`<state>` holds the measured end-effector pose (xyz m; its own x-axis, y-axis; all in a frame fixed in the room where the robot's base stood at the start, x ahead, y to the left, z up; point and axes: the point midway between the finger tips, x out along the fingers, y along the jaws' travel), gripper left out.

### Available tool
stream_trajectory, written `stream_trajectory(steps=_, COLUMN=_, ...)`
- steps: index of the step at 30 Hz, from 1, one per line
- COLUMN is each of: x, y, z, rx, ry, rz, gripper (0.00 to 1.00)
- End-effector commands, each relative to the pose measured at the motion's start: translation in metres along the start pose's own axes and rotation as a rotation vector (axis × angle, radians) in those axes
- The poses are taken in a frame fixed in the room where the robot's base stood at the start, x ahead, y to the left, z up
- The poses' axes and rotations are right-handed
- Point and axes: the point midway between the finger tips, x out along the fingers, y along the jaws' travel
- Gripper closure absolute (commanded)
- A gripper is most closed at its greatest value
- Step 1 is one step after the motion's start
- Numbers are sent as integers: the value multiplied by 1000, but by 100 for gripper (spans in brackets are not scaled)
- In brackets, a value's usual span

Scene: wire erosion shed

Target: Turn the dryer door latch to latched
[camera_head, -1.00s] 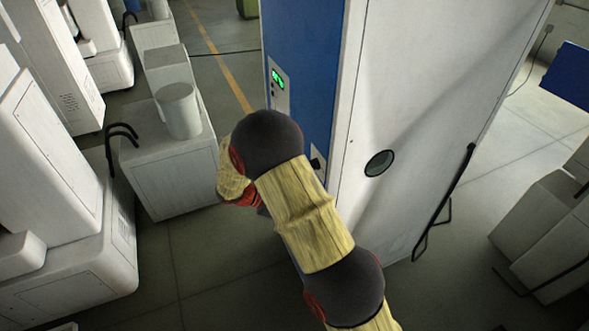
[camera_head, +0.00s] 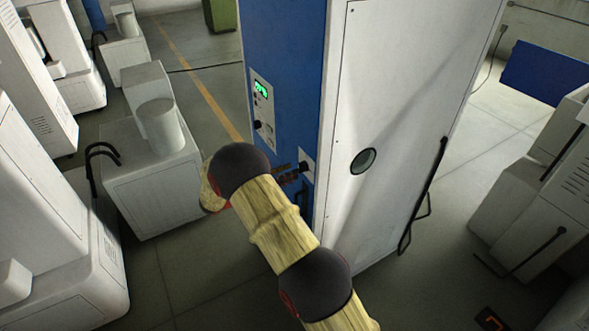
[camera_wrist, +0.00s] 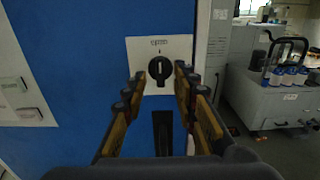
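The dryer (camera_head: 287,70) is a tall cabinet with a blue front and a white side. The latch is a black knob on a white plate, low on the blue front near the edge (camera_head: 305,167). In the wrist view the latch knob (camera_wrist: 160,70) has its grip bar roughly vertical; small lettering above it is too blurred to read surely. My gripper (camera_wrist: 158,84) is open, its fingers pointing at the knob, one to each side in the picture. Contact cannot be told. In the head view my gripper (camera_head: 288,174) is partly hidden behind my arm, just left of the latch.
A dark upright handle (camera_wrist: 162,132) lies below the latch. A panel with a green display (camera_head: 261,88) is higher on the blue front. Grey cabinets (camera_head: 150,185) stand left, with floor between. In the wrist view a grey cart with bottles (camera_wrist: 275,95) stands right.

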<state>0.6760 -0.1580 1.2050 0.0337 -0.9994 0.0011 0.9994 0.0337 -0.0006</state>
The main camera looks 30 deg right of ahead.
Motion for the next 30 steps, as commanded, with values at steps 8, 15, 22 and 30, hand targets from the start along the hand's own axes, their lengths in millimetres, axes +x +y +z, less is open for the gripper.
stream_trajectory(steps=8, x=30, y=-1, z=0, rx=0, ry=1, rz=-1, gripper=72)
stream_trajectory(steps=15, x=33, y=0, z=-1, rx=0, ry=1, rz=0, gripper=72)
stream_trajectory(steps=22, x=32, y=0, z=-1, rx=0, ry=1, rz=0, gripper=80)
stream_trajectory(steps=30, x=32, y=0, z=-1, rx=0, ry=2, rz=1, gripper=95)
